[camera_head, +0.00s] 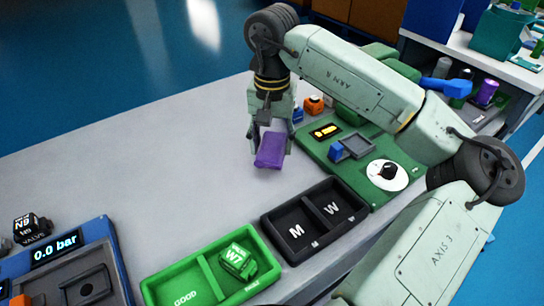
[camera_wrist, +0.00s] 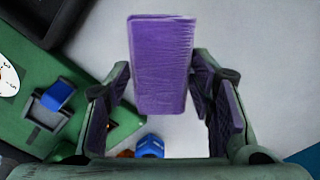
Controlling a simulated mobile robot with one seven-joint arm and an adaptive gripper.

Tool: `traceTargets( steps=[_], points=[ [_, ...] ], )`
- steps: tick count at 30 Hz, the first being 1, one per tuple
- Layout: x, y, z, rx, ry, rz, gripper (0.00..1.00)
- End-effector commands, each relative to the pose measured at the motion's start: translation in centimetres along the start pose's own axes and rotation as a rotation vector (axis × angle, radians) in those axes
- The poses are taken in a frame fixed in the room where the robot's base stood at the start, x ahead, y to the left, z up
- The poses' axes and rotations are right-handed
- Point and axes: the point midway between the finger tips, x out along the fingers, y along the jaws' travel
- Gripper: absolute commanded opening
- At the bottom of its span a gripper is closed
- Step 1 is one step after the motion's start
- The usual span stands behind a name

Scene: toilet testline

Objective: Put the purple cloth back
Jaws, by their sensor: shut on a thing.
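The purple cloth (camera_head: 270,150) is a small folded block held between the fingers of my gripper (camera_head: 270,140). In the head view it hangs over the grey table, left of the green test station. In the wrist view the cloth (camera_wrist: 163,65) stands out ahead between both fingers of my gripper (camera_wrist: 163,95). Its height above the table is hard to tell.
The green station (camera_head: 345,165) with a dial (camera_head: 388,173) is right of the gripper. A black two-part tray (camera_head: 313,218) marked M and W and a green tray (camera_head: 180,287) lie nearer. A blue pressure unit (camera_head: 65,265) is front left.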

Motion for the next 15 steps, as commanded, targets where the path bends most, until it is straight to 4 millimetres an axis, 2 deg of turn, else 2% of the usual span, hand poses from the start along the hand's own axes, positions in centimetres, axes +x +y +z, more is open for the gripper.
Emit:
traceTargets(
  steps=[15],
  points=[
    [5.7, 0.0, 0.1, 0.000, -0.001, -0.001, 0.27]
  ],
)
